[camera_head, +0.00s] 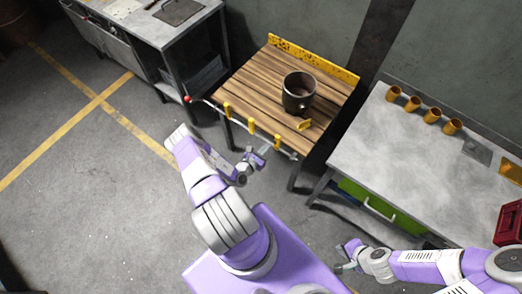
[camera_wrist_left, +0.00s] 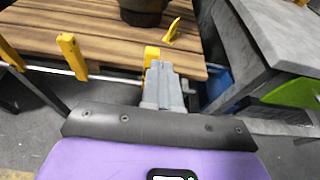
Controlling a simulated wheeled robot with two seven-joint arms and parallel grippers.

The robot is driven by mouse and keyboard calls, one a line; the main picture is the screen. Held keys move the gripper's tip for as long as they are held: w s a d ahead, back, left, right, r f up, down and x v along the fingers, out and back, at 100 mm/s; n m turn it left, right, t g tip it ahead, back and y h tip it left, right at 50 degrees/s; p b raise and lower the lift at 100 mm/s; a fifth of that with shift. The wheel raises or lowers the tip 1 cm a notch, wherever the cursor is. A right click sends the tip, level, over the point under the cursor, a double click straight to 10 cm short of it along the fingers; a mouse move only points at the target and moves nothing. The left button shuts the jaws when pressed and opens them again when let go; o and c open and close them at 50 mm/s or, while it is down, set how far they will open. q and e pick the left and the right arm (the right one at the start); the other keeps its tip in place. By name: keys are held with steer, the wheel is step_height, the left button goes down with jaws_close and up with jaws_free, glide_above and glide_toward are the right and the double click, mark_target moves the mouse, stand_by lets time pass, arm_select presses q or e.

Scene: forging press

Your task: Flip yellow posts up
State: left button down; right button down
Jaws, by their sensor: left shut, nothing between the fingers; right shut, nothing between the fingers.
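Three yellow posts sit along the front edge of the wooden table: the left one (camera_head: 227,110), the middle one (camera_head: 251,126) and the right one (camera_head: 277,141). Whether each stands up or hangs down is hard to tell. Two also show at the left of the left wrist view (camera_wrist_left: 72,55). My right gripper (camera_head: 345,256) is shut and empty, low at the right.
A dark pot (camera_head: 299,91) stands on the wooden table (camera_head: 255,82). A rod with a red knob (camera_head: 188,99) runs along its front. A grey bench (camera_head: 400,150) with several brass cups and a red box (camera_head: 509,222) is at the right. Open floor lies left.

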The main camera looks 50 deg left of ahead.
arm_select(q)
steer(key=s+r, duration=0.2)
steer(key=shift+s+d+r, duration=0.25)
steer(key=shift+s+r, duration=0.05)
steer(key=shift+s, duration=0.05)
stand_by(0.4)
